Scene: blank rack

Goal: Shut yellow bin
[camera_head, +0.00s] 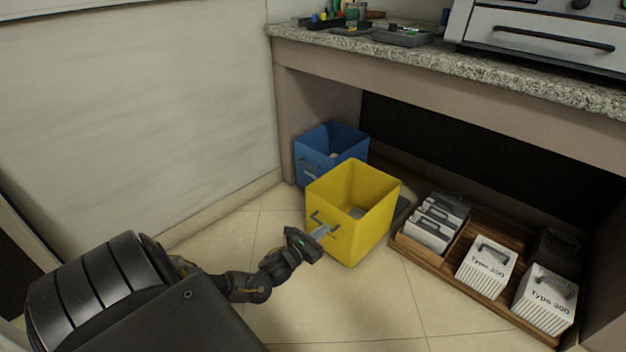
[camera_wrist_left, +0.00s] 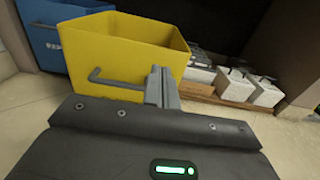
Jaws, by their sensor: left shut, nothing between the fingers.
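The yellow bin (camera_head: 374,222) is an open-topped box standing out on the tiled floor in front of the counter recess, with a grey bar handle (camera_head: 318,219) on its front face. It also shows in the left wrist view (camera_wrist_left: 125,55), with the handle (camera_wrist_left: 110,82) at the middle of its front. My left gripper (camera_head: 322,231) is shut and empty, its fingertips at the front face close to the handle's right end. In the left wrist view the fingers (camera_wrist_left: 163,80) overlap the bin's front; I cannot tell whether they touch it. My right gripper is out of view.
A blue bin (camera_head: 322,150) stands behind and left of the yellow bin, under the granite counter (camera_head: 430,55). A wooden tray (camera_head: 440,262) holding white boxes, some labelled, lies to the right. Floor (camera_head: 350,310) in front is clear. A wall is on the left.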

